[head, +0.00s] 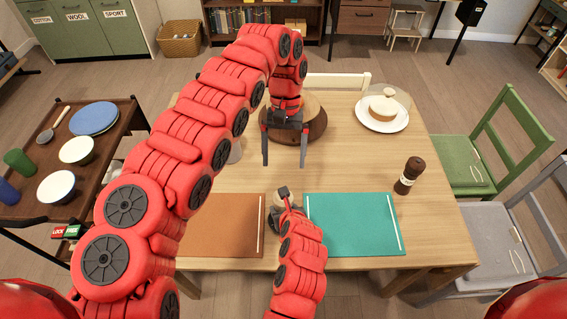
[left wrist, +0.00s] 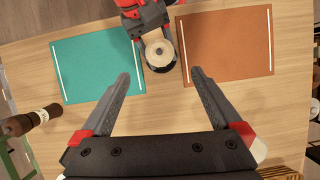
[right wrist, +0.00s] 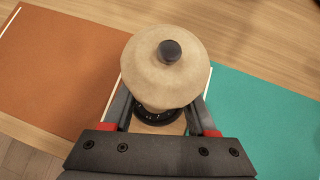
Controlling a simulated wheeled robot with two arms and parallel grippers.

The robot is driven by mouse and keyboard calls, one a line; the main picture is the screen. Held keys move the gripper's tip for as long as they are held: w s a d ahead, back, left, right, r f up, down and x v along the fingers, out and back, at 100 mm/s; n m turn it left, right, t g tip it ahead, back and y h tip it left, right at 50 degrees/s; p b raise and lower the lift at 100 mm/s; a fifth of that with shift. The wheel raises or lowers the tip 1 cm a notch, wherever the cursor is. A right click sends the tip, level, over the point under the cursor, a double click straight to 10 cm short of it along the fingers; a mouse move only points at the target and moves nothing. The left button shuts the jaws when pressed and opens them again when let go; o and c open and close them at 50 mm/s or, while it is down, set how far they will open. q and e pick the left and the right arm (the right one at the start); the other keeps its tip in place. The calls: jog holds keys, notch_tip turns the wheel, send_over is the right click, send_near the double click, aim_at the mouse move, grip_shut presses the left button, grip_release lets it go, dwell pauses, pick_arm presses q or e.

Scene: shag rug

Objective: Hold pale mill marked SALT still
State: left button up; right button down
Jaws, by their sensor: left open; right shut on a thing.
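The pale mill (right wrist: 162,65), with a dark knob on top and a dark base, stands upright on the table between the two mats. My right gripper (right wrist: 162,108) is shut around its body. No lettering on the mill is readable. In the head view, my right arm partly hides the mill (head: 283,200). My left gripper (head: 285,162) is open and empty above the table, beyond the mill. In the left wrist view, the mill (left wrist: 160,52) shows from above, beyond and between the open left fingers (left wrist: 160,76), apart from them.
A brown mat (head: 225,228) and a teal mat (head: 350,222) flank the mill. A dark mill (head: 409,172) stands at the right. A white plate with a round cake (head: 383,112) and a round wooden piece (head: 316,122) are farther back. A side cart (head: 110,120) holds dishes.

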dwell(0.3)
pick_arm(q)
jog(key=x, duration=1.1)
jog(key=shift+f, duration=0.25)
jog(key=shift+d, duration=0.1)
jog(key=shift+c, duration=0.3)
jog(key=c, duration=1.3)
jog(key=m+y, duration=0.1)
jog(key=m, duration=0.2)
jog(key=shift+w+d, duration=0.1)
